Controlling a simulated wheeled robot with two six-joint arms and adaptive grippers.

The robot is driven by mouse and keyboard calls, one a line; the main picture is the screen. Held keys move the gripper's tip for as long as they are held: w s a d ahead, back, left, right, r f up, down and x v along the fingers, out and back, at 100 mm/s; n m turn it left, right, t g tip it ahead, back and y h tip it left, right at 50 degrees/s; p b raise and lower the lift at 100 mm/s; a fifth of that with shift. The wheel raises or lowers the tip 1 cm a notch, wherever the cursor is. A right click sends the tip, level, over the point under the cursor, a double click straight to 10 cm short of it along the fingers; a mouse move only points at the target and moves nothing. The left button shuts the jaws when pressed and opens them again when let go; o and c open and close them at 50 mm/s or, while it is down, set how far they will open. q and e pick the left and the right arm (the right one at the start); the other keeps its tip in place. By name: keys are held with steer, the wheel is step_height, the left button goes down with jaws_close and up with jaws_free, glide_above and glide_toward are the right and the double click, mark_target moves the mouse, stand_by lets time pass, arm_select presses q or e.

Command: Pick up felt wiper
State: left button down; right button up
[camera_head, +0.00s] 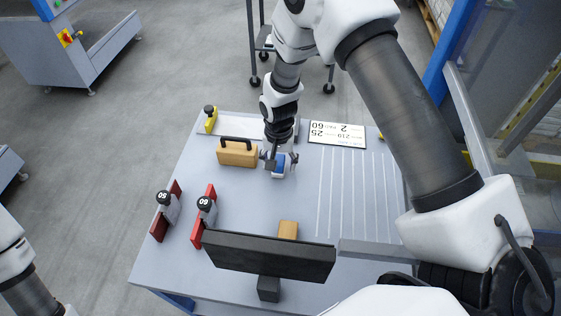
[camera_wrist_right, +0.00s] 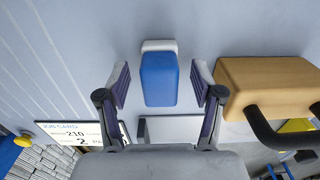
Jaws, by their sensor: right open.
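The felt wiper (camera_head: 278,168), which I take to be the blue block with a pale base, lies on the grey table below my right gripper. In the right wrist view the blue block (camera_wrist_right: 159,80) is upright in the picture, with its pale end at the top. My right gripper (camera_head: 280,160) is open and points down over it. In the wrist view the two fingers (camera_wrist_right: 160,84) stand on either side of the block, with a gap on each side. My left gripper is out of view; only part of my left arm shows at lower left.
A tan block with a black handle (camera_head: 237,153) stands close left of the wiper. Two red-based pieces with black knobs (camera_head: 168,206) (camera_head: 205,212) stand farther left. A job card (camera_head: 337,134) lies at the back. The lined table area (camera_head: 350,190) to the right is clear.

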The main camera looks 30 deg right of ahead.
mark_target(279, 159)
steer(key=shift+d+f, duration=0.1)
steer(key=shift+f, duration=0.35)
steer(key=shift+a+r, duration=0.1)
steer(key=shift+a, duration=0.1)
steer(key=c, duration=0.5)
steer(key=shift+d, duration=0.1)
steer(key=c, duration=0.7)
steer(key=shift+c, duration=0.2)
step_height(279, 159, up, 10)
steer(key=shift+f+b, duration=0.1)
steer(key=shift+b, duration=0.25)
